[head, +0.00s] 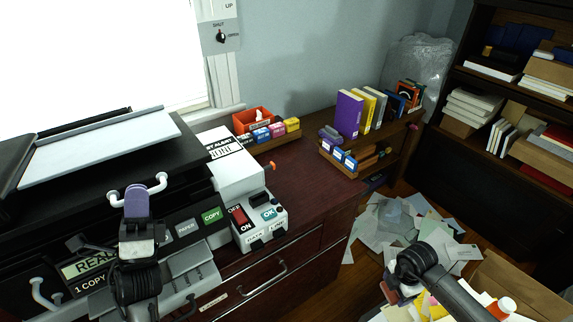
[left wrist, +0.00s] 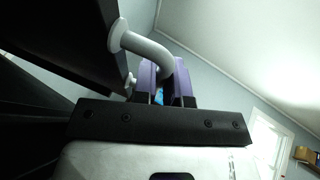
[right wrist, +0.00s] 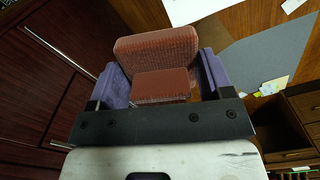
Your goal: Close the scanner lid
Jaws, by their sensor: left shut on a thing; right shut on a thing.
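The scanner lid (head: 180,145) is the broad black top of the machine at the left in the head view. A pale flat panel (head: 100,146) lies on top of it. A white bar handle (head: 160,180) is fixed to the lid's front; it also shows in the left wrist view (left wrist: 145,46). My left gripper (head: 137,197) is shut on this handle, its purple fingers around the bar. How far the lid is raised is hard to tell. My right gripper (right wrist: 165,85) is shut on a reddish-brown textured block (right wrist: 158,48), above the floor at the lower right of the head view.
A control panel with a COPY button (head: 211,216) lies below the lid. A white switch box (head: 258,218) stands beside it. Books (head: 350,115) and an orange bin (head: 252,120) stand on the desk (head: 305,175). Papers (head: 395,220) litter the floor near the dark shelf (head: 490,160).

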